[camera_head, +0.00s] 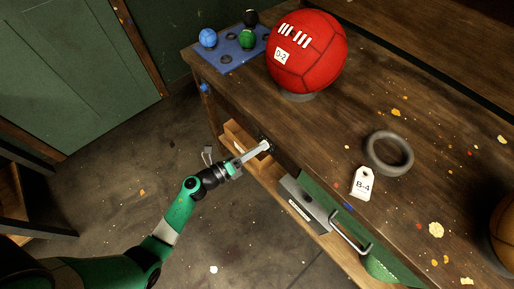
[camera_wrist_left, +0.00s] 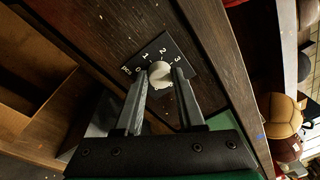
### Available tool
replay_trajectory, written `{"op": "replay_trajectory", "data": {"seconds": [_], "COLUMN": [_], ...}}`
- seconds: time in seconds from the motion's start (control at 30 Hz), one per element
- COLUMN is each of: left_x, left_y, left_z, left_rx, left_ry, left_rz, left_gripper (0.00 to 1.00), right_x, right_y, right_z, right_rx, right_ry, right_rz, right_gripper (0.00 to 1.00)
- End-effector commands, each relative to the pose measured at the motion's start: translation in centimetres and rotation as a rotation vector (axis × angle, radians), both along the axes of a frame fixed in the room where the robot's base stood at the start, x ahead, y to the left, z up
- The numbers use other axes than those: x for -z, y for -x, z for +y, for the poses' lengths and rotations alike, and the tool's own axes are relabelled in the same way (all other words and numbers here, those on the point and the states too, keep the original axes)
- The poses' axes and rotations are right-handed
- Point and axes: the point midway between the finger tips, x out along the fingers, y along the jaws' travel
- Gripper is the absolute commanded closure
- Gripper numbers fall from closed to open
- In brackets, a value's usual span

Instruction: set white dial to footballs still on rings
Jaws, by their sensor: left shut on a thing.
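The white dial (camera_wrist_left: 160,73) sits on a dark plate (camera_wrist_left: 150,56) marked 0, 1, 2 and 3 on the bench's front face. My left gripper (camera_head: 262,149) is shut on it, one finger on each side. Which number the dial points to is not clear. A red football (camera_head: 308,50) with a D-2 label rests on a grey ring (camera_head: 297,97) on the bench. Another grey ring (camera_head: 389,153) lies empty beside a B-4 tag (camera_head: 363,184). A brown football (camera_head: 504,232) is cut off at the right edge; its base is hidden. My right gripper is out of view.
A blue board (camera_head: 229,58) holds small blue, green and black balls at the bench's far left corner. Below the bench edge are a wooden shelf (camera_head: 240,139) and a green front with a metal handle (camera_head: 350,234). The floor left of the bench is open.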

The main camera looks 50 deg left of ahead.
Motion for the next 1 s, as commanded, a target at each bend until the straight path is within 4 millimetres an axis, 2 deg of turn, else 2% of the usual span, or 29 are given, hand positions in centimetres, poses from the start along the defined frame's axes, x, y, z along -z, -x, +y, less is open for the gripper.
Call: {"op": "replay_trajectory", "data": {"seconds": [0.27,0.8,1.0], "left_x": [-0.1,0.2,0.2], "left_y": [0.0,0.0,0.0], "left_z": [0.0,0.0,-0.1], "left_rx": [0.0,0.0,0.001], "left_ry": [0.154,0.589,0.689], "left_rz": [0.001,0.0,0.0], "left_gripper": [1.0,1.0,1.0], "right_x": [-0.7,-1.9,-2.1], "right_y": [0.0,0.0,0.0], "right_z": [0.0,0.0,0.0], "right_rx": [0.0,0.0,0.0], "right_ry": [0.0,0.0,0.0], "right_rz": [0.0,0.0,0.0], "right_gripper": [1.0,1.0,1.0]}}
